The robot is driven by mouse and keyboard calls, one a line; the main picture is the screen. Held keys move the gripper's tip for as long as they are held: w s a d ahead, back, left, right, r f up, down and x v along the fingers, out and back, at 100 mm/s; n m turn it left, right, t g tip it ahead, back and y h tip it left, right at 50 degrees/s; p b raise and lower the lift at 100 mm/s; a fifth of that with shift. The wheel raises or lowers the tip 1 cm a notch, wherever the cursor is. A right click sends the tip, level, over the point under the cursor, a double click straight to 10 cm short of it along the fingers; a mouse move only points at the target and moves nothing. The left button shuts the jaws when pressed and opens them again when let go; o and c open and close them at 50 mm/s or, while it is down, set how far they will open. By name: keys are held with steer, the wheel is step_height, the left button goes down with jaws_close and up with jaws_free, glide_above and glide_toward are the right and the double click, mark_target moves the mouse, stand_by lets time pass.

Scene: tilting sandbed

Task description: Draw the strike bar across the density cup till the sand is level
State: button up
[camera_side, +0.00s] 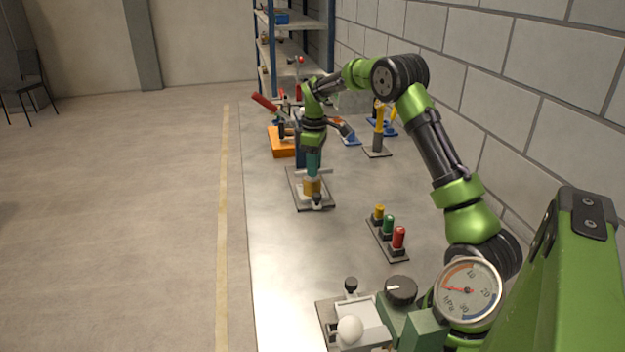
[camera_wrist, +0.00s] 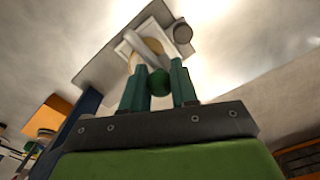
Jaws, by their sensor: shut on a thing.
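My gripper (camera_side: 313,163) points down over a small grey plate (camera_side: 296,192) on the bench. A tan, sand-coloured cup (camera_side: 312,187) stands on that plate just below my fingertips. In the wrist view my gripper (camera_wrist: 159,86) has its two green fingers on either side of a round green knob (camera_wrist: 159,83). It is shut on this knob, which seems to be the handle of the pale strike bar (camera_wrist: 148,46). The bar lies over the cup in that view, with tan colour showing beside it. Whether the sand is level cannot be seen.
A dark knob (camera_side: 317,200) sits at the plate's near end. A strip with yellow, green and red buttons (camera_side: 388,232) is nearer right. An orange block (camera_side: 281,141) and a yellow-topped post (camera_side: 378,130) stand behind. The bench left of the buttons is clear.

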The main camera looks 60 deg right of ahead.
steer(key=shift+r, duration=2)
steer(key=shift+a, duration=0.1)
